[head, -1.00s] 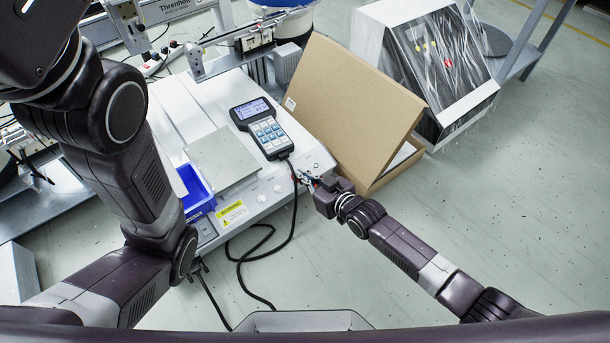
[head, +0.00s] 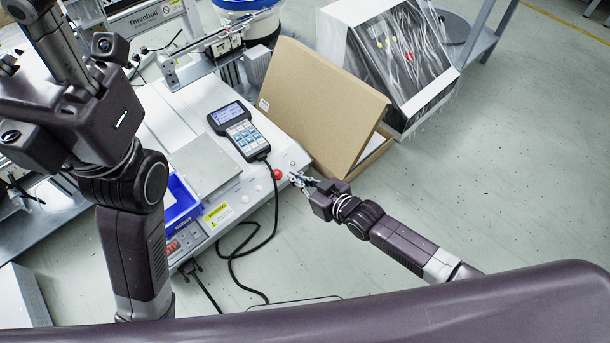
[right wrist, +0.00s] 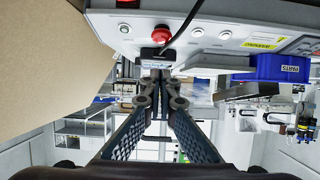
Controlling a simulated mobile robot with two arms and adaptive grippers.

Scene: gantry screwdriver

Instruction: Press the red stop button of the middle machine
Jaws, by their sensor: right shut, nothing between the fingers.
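The red stop button (head: 278,174) sits on the front right of the white machine (head: 150,128), which stands between equipment at the left and a wrapped box-shaped unit at the right. It also shows in the right wrist view (right wrist: 160,35). My right gripper (head: 298,180) is shut and empty, just right of the button, with a small gap visible in the head view. In the right wrist view its fingertips (right wrist: 155,72) lie below the button in the picture. My left arm is at the left; its fingers are not in view.
A handheld pendant (head: 240,130) and a blue bin (head: 180,203) are on the machine; a black cable hangs over its front. An open cardboard box (head: 320,105) stands close to the right gripper. The wrapped unit (head: 400,65) has a red spot. Floor at right is clear.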

